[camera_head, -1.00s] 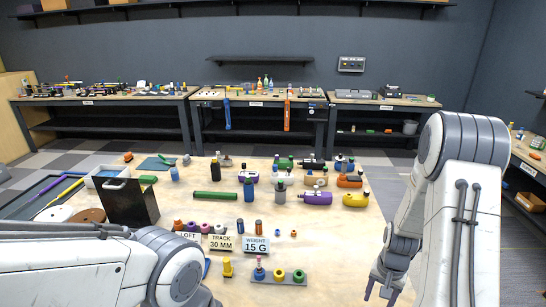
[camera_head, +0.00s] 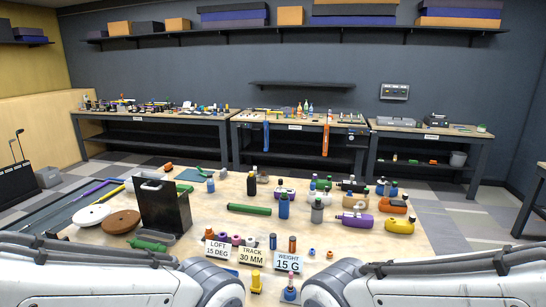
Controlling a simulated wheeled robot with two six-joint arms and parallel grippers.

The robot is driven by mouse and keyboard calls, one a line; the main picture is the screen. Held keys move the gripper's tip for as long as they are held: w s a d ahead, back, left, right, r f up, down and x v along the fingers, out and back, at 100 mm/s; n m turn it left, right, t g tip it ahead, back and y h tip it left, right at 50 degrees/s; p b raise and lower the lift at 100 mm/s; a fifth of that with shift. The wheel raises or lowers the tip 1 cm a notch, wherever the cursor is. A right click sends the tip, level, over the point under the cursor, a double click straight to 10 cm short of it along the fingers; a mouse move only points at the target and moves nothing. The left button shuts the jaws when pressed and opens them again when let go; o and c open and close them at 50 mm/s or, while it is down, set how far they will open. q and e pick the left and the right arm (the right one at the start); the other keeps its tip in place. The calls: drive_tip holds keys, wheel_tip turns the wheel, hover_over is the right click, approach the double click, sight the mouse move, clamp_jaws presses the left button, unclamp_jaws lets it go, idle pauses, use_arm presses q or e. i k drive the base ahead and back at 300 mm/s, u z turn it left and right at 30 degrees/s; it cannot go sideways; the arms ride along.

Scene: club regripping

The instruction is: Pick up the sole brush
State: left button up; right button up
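I cannot pick out the sole brush with certainty among the small items on the worktable (camera_head: 330,240). A green item (camera_head: 148,245) lies low in front of the black upright holder (camera_head: 165,205); its details are too small to name. A long green cylinder (camera_head: 249,209) lies near the table's middle. My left arm comes in from the lower left and my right arm from the lower right. Both grippers are out of the picture.
White (camera_head: 92,215) and brown (camera_head: 122,222) discs lie at the left. Several bottles and coloured tools stand at the back right. Labelled cards, including a weight card (camera_head: 288,263), stand at the front. Bare wood shows on the right half. Benches line the back wall.

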sight(256, 286)
drive_tip(key=u, duration=1.6)
drive_tip(key=i, duration=0.95)
drive_tip(key=z, duration=3.1)
